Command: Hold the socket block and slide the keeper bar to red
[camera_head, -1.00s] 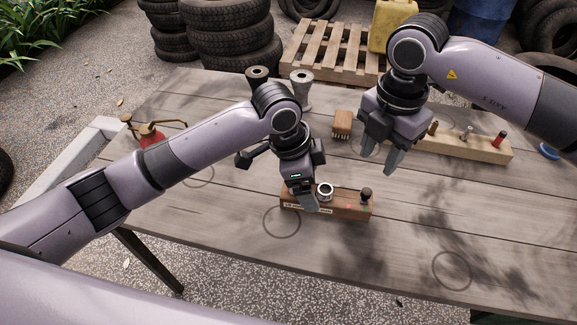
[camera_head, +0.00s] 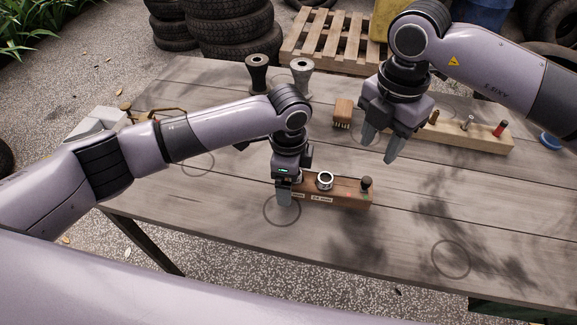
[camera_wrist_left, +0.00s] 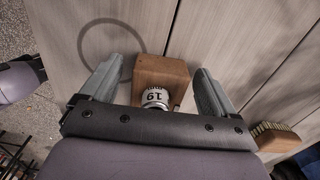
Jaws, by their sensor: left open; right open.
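The socket block is a brown wooden block (camera_head: 345,199) near the table's front middle. It carries a metal ring socket (camera_head: 325,180), a dark knob (camera_head: 366,183) at its right end and a small red mark. My left gripper (camera_head: 284,196) is at the block's left end. In the left wrist view, its open fingers (camera_wrist_left: 155,85) stand on either side of the block (camera_wrist_left: 160,70), with a socket marked 19 between them; I cannot tell whether they touch it. My right gripper (camera_head: 381,148) is open and empty above the table, behind and right of the block. I cannot clearly make out the keeper bar.
A brush (camera_head: 343,113) lies behind the block. A light wooden rack (camera_head: 470,137) with several upright pieces stands at the right. Two dark and grey spools (camera_head: 301,75) stand at the back. The front right of the table is clear.

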